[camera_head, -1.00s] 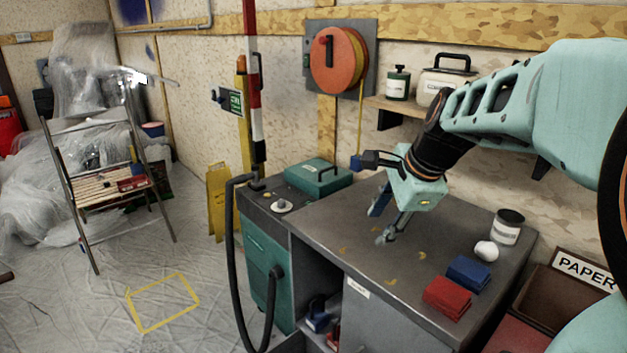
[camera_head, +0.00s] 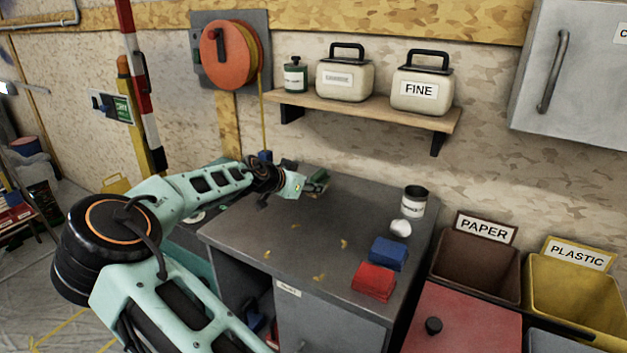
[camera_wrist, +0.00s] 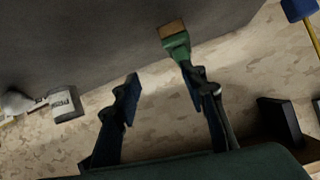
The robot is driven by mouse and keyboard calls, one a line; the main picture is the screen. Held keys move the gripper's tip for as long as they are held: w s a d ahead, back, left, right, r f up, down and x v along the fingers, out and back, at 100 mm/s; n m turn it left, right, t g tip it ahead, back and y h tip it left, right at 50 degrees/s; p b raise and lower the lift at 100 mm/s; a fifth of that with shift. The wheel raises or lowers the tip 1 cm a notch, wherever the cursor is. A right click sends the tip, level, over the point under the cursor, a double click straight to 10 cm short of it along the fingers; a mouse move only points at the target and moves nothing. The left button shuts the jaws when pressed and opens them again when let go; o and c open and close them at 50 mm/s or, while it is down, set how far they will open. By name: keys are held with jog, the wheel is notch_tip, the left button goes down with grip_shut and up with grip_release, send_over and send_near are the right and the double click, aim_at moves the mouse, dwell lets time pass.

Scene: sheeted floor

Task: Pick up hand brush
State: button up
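A green hand brush (camera_wrist: 176,42) with a tan end shows in the wrist view, at the top centre against the grey bench top. Its lower part runs behind the right finger of my gripper (camera_wrist: 160,77). My gripper is open, with its two dark blue fingers apart and nothing seen held between them. I cannot tell whether the right finger touches the brush. In the head view a small green shape, seemingly the brush (camera_head: 317,184), shows just right of my wrist at the back of the bench. My fingers are mostly hidden there.
The grey bench (camera_head: 300,235) holds a red block (camera_head: 373,282), a blue block (camera_head: 388,254), a white roll (camera_head: 400,228) and a tin (camera_head: 413,203). A shelf (camera_head: 365,108) with containers hangs above. Paper (camera_head: 470,265) and plastic (camera_head: 575,300) bins stand at right.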

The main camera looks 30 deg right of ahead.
aim_at(316, 175)
jog(key=w, duration=0.1)
jog(key=w+n, duration=0.1)
jog(key=w+t+h, duration=0.1)
jog(key=shift+w+a+r+n, duration=0.25)
jog(key=shift+a+r+n, duration=0.05)
jog(key=shift+a+n, duration=0.1)
jog(key=shift+w+d, duration=0.2)
jog(key=p+x, duration=0.1)
jog(key=x, duration=0.9)
jog(key=shift+d, duration=0.15)
grip_shut()
